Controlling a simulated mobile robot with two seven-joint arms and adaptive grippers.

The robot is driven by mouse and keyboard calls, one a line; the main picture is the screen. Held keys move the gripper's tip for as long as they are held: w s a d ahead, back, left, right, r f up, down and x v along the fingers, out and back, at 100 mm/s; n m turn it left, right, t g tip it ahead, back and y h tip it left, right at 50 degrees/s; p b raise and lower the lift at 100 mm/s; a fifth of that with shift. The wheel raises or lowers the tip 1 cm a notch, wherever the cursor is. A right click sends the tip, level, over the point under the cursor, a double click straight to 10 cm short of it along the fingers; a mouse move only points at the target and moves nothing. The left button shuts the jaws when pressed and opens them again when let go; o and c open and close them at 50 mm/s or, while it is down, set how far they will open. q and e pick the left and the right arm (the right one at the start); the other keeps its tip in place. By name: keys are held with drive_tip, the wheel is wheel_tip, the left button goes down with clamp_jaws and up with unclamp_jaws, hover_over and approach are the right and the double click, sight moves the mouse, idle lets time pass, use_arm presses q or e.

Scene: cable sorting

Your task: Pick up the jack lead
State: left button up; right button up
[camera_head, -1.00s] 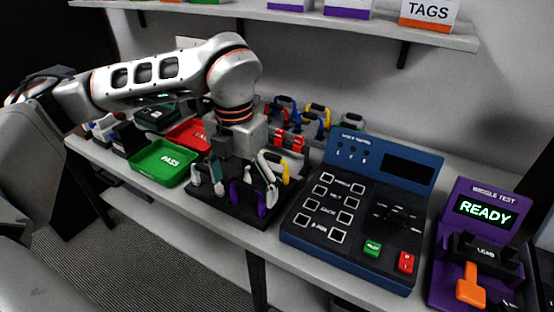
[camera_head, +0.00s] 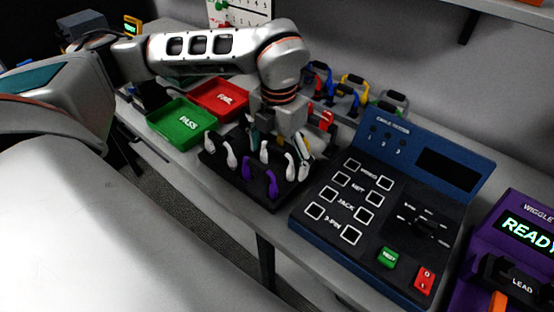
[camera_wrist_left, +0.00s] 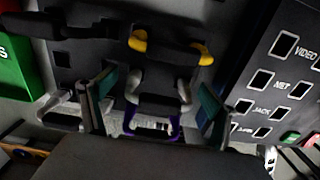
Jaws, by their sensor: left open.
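A black rack (camera_head: 232,180) holds several short leads standing up as arches. A purple lead (camera_head: 259,184) is at its front, with white-ended leads (camera_head: 231,156) beside and behind it. I cannot tell which one is the jack lead. My left gripper (camera_head: 279,143) points down over the rack, open. In the left wrist view its teal-padded fingers (camera_wrist_left: 156,104) stand apart, with a white-ended lead (camera_wrist_left: 152,88) and the purple lead (camera_wrist_left: 150,130) showing between them. A yellow-ended lead (camera_wrist_left: 168,48) and a black lead (camera_wrist_left: 76,28) lie beyond. No lead is visibly gripped.
A green PASS tray (camera_head: 182,143) and a red FAIL tray (camera_head: 219,98) stand left of the rack. The blue cable tester (camera_head: 337,248) stands close on its right, then the purple wiggle tester (camera_head: 486,244). More coloured leads (camera_head: 354,85) stand behind.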

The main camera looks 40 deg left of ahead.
use_arm(q)
drive_tip(key=shift+f, duration=0.6)
drive_tip(key=c, duration=1.2)
drive_tip(key=shift+r, duration=0.2)
drive_tip(key=shift+c, duration=0.2)
wheel_tip(320, 180, up, 23)
drive_tip(key=p, duration=0.5)
drive_tip(key=shift+f, duration=0.15)
